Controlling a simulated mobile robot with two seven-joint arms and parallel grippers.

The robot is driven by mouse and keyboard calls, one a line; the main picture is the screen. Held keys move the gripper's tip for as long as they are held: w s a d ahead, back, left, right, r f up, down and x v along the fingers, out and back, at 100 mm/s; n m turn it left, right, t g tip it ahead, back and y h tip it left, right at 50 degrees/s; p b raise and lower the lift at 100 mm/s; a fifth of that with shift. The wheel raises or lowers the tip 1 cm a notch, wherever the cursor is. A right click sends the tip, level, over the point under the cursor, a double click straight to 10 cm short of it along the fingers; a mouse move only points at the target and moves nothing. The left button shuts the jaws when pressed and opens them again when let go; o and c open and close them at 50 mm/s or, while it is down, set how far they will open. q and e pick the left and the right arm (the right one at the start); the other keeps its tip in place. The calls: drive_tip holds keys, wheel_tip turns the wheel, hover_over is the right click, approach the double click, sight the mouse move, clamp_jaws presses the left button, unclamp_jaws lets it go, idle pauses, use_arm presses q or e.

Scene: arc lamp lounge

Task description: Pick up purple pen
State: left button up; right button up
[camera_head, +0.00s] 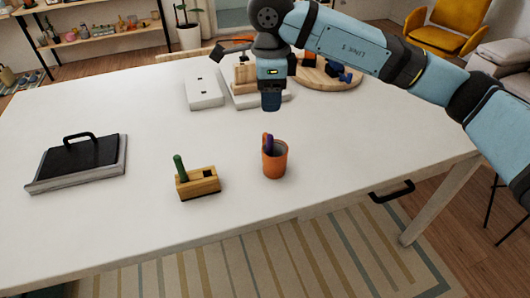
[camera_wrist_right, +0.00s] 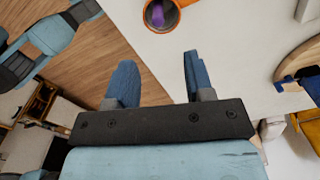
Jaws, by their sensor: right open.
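The purple pen (camera_head: 268,143) stands in an orange cup (camera_head: 274,162) on the white table, leaning toward the cup's left rim. In the right wrist view the pen (camera_wrist_right: 158,14) shows inside the cup (camera_wrist_right: 147,21) at the top edge, beyond the fingertips. My right gripper (camera_head: 271,101) is above the table, behind the cup in the head view, pointing down. In the right wrist view its two blue fingers (camera_wrist_right: 155,75) are apart with nothing between them. My left gripper is not in view.
A wooden block (camera_head: 198,184) with a green peg (camera_head: 180,167) stands left of the cup. White blocks (camera_head: 203,90) and a round wooden tray (camera_head: 330,76) are behind. The table (camera_head: 340,140) is clear right of the cup.

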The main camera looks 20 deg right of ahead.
sight(270, 136)
wheel_tip(270, 136, down, 13)
drive_tip(key=shift+s+r+p, duration=0.1)
drive_tip(key=shift+s+p, duration=0.05)
drive_tip(key=shift+p, duration=0.3)
clamp_jaws()
